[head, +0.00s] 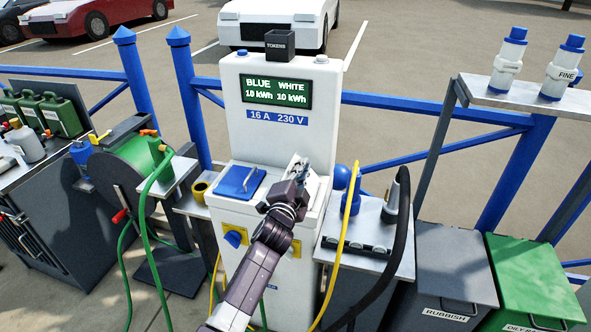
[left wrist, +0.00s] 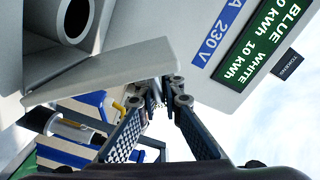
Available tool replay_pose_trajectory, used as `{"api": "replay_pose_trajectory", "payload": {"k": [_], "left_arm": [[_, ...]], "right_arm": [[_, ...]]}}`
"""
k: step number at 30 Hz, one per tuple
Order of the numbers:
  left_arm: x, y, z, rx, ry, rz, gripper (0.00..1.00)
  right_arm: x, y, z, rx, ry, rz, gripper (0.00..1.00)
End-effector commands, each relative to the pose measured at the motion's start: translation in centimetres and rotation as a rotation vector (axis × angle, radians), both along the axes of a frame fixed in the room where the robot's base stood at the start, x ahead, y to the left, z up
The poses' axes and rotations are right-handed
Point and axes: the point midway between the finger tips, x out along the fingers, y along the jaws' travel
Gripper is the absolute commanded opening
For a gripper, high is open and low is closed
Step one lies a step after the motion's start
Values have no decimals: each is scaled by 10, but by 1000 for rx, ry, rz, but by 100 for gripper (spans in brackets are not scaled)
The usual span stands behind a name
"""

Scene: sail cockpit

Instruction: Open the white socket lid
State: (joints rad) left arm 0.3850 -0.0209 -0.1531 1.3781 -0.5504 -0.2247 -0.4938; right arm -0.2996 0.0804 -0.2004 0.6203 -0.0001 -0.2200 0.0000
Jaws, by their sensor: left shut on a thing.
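The white charging pedestal (head: 270,135) stands in the middle of the head view. Its blue lid (head: 240,182) lies flat on the left of the sloping shelf. The white socket lid (head: 294,160) is on the right of that shelf, partly hidden by my left gripper. In the left wrist view the lid (left wrist: 105,70) is a pale slab, raised at an angle from the pedestal. My left gripper (head: 300,170) is shut on the lid's edge, and its fingertips (left wrist: 163,90) meet there. How far the lid is tilted is hard to tell. My right gripper is not in view.
A side table (head: 388,232) with a blue-and-yellow plug and a black hose stands close on the right. A green hose reel (head: 125,165) stands left. A yellow cable hangs beside the pedestal. Rubbish bins (head: 455,262) stand right, and a blue fence runs behind.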

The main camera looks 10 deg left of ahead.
Motion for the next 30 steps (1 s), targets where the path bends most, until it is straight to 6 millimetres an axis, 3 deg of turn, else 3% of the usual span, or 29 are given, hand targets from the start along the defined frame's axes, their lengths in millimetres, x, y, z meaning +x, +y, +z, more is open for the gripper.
{"api": "replay_pose_trajectory", "payload": {"k": [9,27,28,30], "left_arm": [[-1,-13,2,143,1,4,0],[-1,-16,2,176,0,4,0],[-1,-16,2,176,0,4,10],[-1,-16,3,176,-2,4,18]], "right_arm": [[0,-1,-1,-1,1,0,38],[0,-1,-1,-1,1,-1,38],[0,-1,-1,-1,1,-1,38],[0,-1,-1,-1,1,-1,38]]}}
